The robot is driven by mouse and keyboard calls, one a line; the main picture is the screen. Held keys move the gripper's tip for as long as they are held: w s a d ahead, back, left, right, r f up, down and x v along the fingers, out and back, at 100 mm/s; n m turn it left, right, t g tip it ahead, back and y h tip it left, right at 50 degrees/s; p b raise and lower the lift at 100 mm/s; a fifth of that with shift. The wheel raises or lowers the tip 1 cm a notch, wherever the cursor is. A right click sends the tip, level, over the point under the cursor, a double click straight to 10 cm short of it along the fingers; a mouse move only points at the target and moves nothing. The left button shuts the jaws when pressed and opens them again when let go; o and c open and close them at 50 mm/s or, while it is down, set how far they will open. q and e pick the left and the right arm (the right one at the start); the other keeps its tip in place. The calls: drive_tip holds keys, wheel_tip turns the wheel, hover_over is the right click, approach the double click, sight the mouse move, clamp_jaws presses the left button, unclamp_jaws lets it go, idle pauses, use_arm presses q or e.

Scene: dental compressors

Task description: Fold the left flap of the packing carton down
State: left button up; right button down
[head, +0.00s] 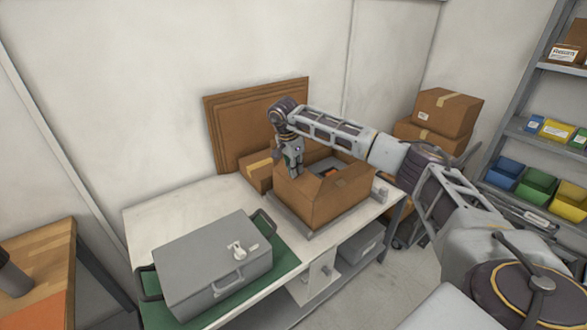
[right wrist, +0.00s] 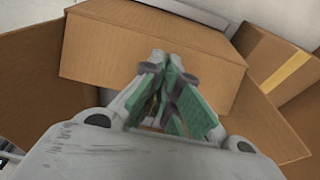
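The brown packing carton (head: 318,207) stands on the white bench with its top at least partly open and something dark inside. My right arm reaches over it from the right. My right gripper (head: 294,173) points down at the carton's left side and hides part of the rim and the left flap there. In the right wrist view a broad cardboard panel (right wrist: 110,48) lies just beyond my right gripper (right wrist: 165,62), with further cardboard at left and right. The green-padded fingers are together at the tips, with nothing seen between them. Contact with the cardboard cannot be told. My left gripper is out of view.
A grey case (head: 213,270) lies on a green mat (head: 285,262) at the bench's front left. A small taped box (head: 257,172) and flat cardboard sheets (head: 228,128) stand behind the carton. Stacked boxes (head: 445,112) and a bin shelf (head: 530,130) are at right.

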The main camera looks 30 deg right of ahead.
drive_tip(key=shift+d+y, duration=0.3)
drive_tip(key=shift+y, duration=0.1)
drive_tip(key=shift+d+f+y, duration=0.25)
drive_tip(key=shift+d+y, duration=0.15)
drive_tip(key=shift+y, duration=0.5)
drive_tip(key=y, duration=0.1)
drive_tip(key=d+f+y, duration=0.1)
drive_tip(key=shift+w+y, duration=0.1)
drive_tip(key=shift+y, duration=0.2)
drive_tip(key=shift+d+f+y+b, duration=0.2)
drive_tip(key=shift+y+b, duration=0.15)
drive_tip(key=shift+y, duration=0.25)
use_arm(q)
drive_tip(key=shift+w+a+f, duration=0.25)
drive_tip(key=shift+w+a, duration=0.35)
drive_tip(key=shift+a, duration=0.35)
use_arm(e)
drive_tip(key=shift+g, duration=0.3)
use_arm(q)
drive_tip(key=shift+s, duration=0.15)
